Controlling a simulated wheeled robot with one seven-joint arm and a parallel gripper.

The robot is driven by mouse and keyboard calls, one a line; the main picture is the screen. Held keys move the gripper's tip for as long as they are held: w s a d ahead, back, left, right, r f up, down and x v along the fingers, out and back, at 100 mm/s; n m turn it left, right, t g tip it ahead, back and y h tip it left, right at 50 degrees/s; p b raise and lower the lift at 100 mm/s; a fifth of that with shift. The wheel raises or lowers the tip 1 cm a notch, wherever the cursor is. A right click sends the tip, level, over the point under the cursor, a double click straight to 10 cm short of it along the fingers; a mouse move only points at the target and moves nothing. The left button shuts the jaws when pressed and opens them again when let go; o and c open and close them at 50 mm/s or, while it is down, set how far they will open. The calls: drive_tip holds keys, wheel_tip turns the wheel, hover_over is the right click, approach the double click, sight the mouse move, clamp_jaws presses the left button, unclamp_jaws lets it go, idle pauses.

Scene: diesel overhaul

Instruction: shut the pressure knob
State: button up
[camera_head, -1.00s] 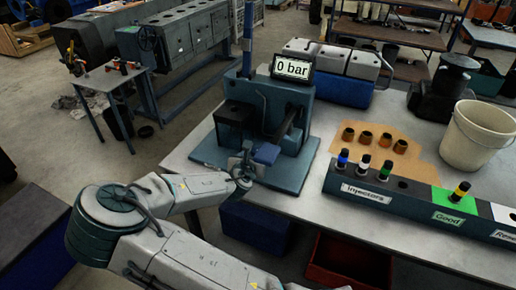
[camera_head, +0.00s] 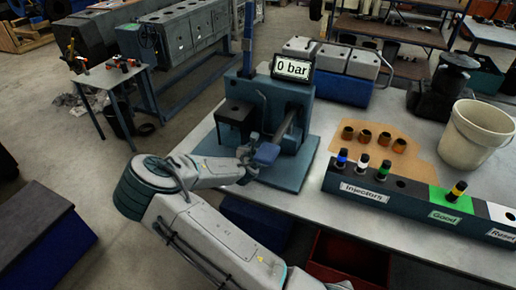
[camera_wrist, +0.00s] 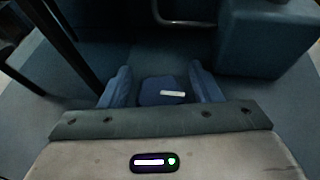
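The injector tester (camera_head: 290,110) stands on the bench, and its display (camera_head: 293,67) reads 0 bar. The pressure knob (camera_head: 266,153) is a blue piece low on the tester's front. In the wrist view the knob (camera_wrist: 160,90) is dark blue with a white mark and sits between my two blue fingers. My gripper (camera_head: 252,152) is at the knob in the head view; the wrist view shows the gripper (camera_wrist: 161,86) open, with a finger on each side of the knob and narrow gaps. Contact with the knob cannot be made out.
The injector rack (camera_head: 400,203) with several injectors stands to the right on the bench. Several brown cups (camera_head: 365,136) sit on cardboard behind it, beside a white bucket (camera_head: 478,135). A red bin (camera_head: 345,262) is below the bench. The tester's base plate (camera_head: 290,172) lies under the gripper.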

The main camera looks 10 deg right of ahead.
drive_tip(key=c, duration=0.8)
drive_tip(key=shift+f, duration=0.1)
drive_tip(key=shift+b, duration=0.35)
drive_tip(key=shift+f+m+g+h+b, duration=0.1)
drive_tip(key=shift+m+g+h+b, duration=0.2)
drive_tip(key=shift+m+h+b, duration=0.45)
drive_tip(key=shift+s+d+m+g+h+b, duration=0.1)
drive_tip(key=shift+d+m+g+h+b, duration=0.05)
drive_tip(key=shift+m+g+h+b, duration=0.5)
drive_tip(key=shift+s+d+m+g+h+b, duration=0.1)
drive_tip(key=shift+m+g+h+b, duration=0.2)
drive_tip(key=shift+m+g+h, duration=0.35)
drive_tip(key=shift+r, duration=0.2)
drive_tip(key=o, duration=1)
